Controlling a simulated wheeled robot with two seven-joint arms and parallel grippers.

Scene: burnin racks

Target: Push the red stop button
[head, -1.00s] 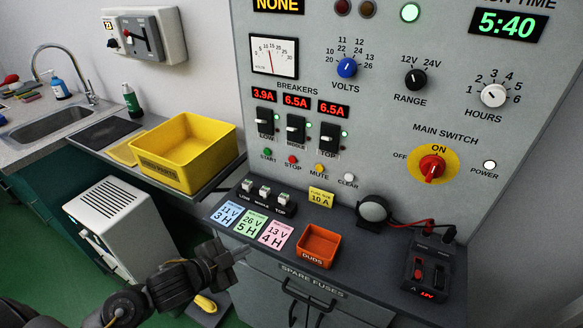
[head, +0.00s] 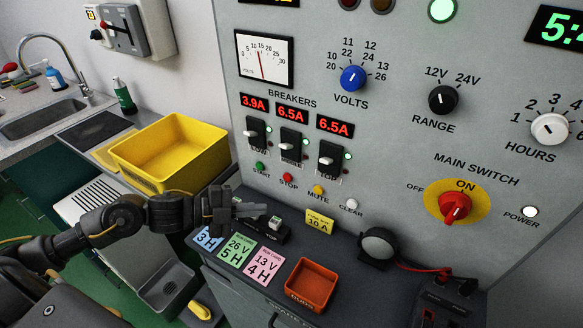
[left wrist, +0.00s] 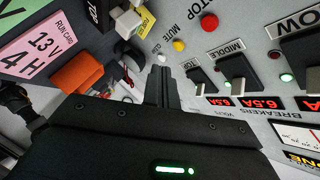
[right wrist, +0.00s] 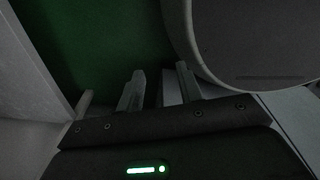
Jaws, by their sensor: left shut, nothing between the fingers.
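The red stop button (head: 288,177) is a small round button on the panel, between the green start button (head: 260,167) and the yellow mute button (head: 318,189). It also shows at the top of the left wrist view (left wrist: 209,21). My left gripper (head: 262,210) is shut and empty. In the head view it is below and left of the stop button, above the black fuse strip (head: 278,235), apart from the button. In the left wrist view its fingertips (left wrist: 160,72) point towards the panel. My right gripper (right wrist: 160,82) shows only in the right wrist view, open and empty.
The ledge below the buttons holds coloured cards (head: 237,250), an orange duds tray (head: 312,287) and a round dark device (head: 379,247). Breaker switches (head: 291,148) stick out above the button row. A yellow bin (head: 150,175) stands at the left.

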